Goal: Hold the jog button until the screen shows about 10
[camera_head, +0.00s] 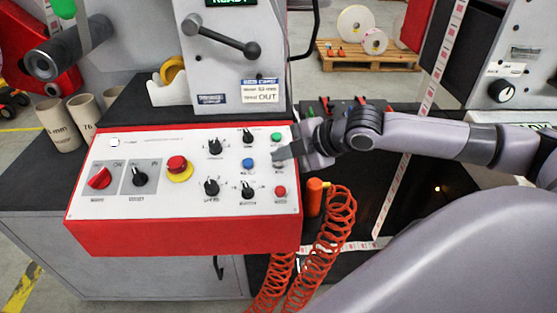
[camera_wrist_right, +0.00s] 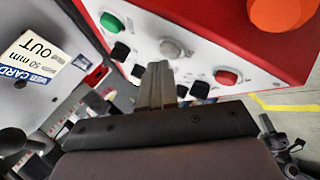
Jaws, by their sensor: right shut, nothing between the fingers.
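The red control box has a white panel (camera_head: 130,215) with buttons and knobs. Its right column has a green button (camera_head: 276,137) on top and a red button (camera_head: 280,191) at the bottom. In the right wrist view, a grey-white button (camera_wrist_right: 172,48) lies between the green button (camera_wrist_right: 111,22) and the red button (camera_wrist_right: 226,77). My right gripper (camera_head: 279,155) is shut and empty, its tips over this middle button, largely hiding it in the head view. In the wrist view, its fingers (camera_wrist_right: 158,78) end just short of that button; contact cannot be told. A green screen (camera_head: 231,2) reads READY, cut off above. My left gripper is not in view.
A blue button (camera_head: 248,163), several black knobs and a red emergency stop (camera_head: 177,165) on yellow sit left of my fingertips. An orange handle (camera_head: 314,196) with a coiled orange hose (camera_head: 335,225) hangs right of the box. Cardboard cores (camera_head: 58,125) stand behind left.

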